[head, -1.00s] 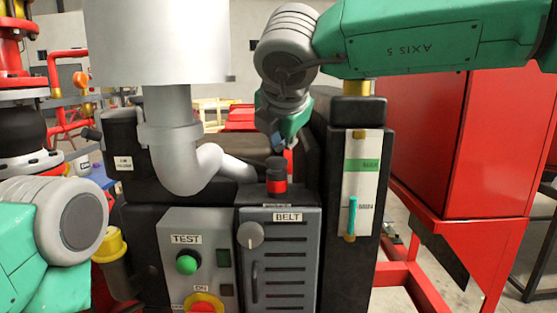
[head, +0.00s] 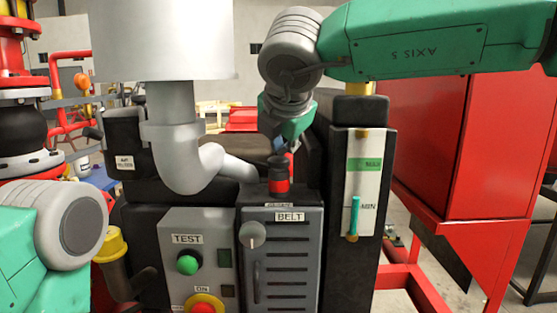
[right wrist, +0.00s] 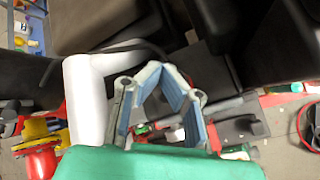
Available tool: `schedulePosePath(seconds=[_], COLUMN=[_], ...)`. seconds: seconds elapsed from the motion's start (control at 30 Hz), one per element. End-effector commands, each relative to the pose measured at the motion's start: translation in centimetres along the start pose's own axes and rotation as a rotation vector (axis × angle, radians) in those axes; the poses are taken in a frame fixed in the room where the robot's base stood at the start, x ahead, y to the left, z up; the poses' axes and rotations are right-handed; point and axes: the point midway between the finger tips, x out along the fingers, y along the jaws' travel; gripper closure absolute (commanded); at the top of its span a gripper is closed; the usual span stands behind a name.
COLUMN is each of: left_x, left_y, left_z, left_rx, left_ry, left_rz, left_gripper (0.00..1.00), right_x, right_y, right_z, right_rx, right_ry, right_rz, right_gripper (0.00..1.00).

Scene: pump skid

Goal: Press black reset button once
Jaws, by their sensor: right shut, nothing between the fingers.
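A black cap on a red collar (head: 279,176) stands upright on top of the grey BELT cabinet (head: 286,262) in the head view. I see no reset label that I can read. My right gripper (head: 279,147) hangs from the green and grey right arm, just above or behind the black cap; I cannot tell whether they touch. Its blue-padded fingers also show in the right wrist view (right wrist: 163,68), shut and empty. The black cap cannot be made out in that view. Of my left arm only a green and grey link shows at the left; its gripper is out of view.
A grey panel (head: 196,228) with a green TEST button and a red knob on yellow stands left of the BELT cabinet. A thick pale pipe (head: 196,165) bends close left of the black cap. A black column with a gauge (head: 357,190) stands close right.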

Motion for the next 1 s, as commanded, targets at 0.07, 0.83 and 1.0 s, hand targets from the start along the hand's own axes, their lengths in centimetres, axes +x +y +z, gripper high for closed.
schedulePosePath(seconds=[0.07, 0.83, 1.0], left_x=[0.13, 0.9, 0.88], left_y=[0.0, 0.0, 0.0], left_z=[0.0, 0.04, 0.04], left_rx=[0.0, 0.0, 0.0], left_ry=[0.0, 0.0, 0.0], left_rz=[0.0, 0.0, 0.0], left_gripper=[1.0, 1.0, 1.0], right_x=[0.14, 0.85, 0.85], right_y=[-0.09, -0.6, -0.6], right_z=[-0.1, -0.59, -0.6], right_rx=[0.0, 0.0, -0.001], right_ry=[0.0, 0.001, 0.001], right_rz=[0.0, -0.002, -0.002], right_gripper=[1.0, 1.0, 1.0])
